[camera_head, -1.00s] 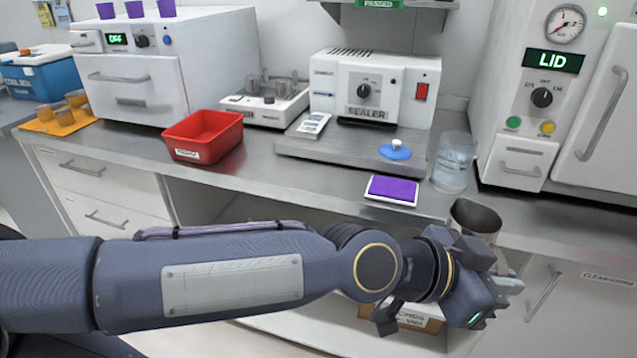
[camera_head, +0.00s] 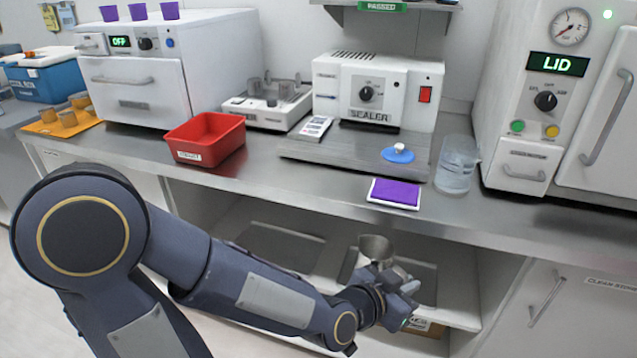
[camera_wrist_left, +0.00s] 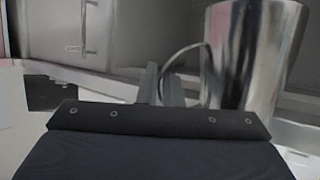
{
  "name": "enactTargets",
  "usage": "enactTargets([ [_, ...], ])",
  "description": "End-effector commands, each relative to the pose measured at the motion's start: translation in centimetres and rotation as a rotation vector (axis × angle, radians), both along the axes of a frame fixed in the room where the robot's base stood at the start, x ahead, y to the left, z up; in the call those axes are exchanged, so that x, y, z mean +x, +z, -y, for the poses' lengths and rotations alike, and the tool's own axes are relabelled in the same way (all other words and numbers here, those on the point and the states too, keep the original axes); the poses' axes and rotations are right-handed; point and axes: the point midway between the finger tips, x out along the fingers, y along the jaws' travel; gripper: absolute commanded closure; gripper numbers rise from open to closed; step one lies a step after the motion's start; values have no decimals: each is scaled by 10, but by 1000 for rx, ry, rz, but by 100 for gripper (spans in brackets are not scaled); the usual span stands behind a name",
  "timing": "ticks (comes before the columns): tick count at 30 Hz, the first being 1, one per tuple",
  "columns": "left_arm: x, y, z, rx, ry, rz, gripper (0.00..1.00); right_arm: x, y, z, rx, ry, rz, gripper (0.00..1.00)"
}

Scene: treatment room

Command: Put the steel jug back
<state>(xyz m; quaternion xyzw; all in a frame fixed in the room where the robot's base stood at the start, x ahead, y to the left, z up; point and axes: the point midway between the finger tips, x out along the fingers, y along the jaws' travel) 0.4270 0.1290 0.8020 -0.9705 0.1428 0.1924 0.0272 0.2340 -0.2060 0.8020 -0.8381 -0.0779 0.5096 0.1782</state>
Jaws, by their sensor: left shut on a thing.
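The steel jug (camera_head: 376,247) is held up in front of the open shelf space below the counter, roughly upright. My left gripper (camera_head: 400,288) is shut on its handle. In the left wrist view the shiny jug (camera_wrist_left: 255,55) stands at the right, and its curved handle meets the fingers of the gripper (camera_wrist_left: 165,88). The jug's lower part is hidden by the gripper in the head view. My right gripper is not in view.
Below the counter (camera_head: 300,190) is an open cabinet with an upper shelf (camera_head: 456,306) and a cardboard box (camera_head: 428,329) lower down. On the counter stand a red bin (camera_head: 205,138), a sealer (camera_head: 375,90), a purple pad (camera_head: 394,193) and a clear beaker (camera_head: 457,165).

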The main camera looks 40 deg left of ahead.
Motion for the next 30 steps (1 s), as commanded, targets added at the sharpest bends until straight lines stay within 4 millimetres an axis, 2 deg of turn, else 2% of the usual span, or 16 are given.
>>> enactTargets([
  [1,5,-17,-10,3,39,-12,100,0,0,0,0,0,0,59],
  [6,19,-50,-37,3,149,-7,100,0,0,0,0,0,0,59],
  [17,38,-92,-72,3,290,0,100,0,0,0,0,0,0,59],
  [28,38,-95,-72,1,292,-3,100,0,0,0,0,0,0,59],
  [30,38,-94,-73,1,292,-2,100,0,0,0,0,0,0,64],
])
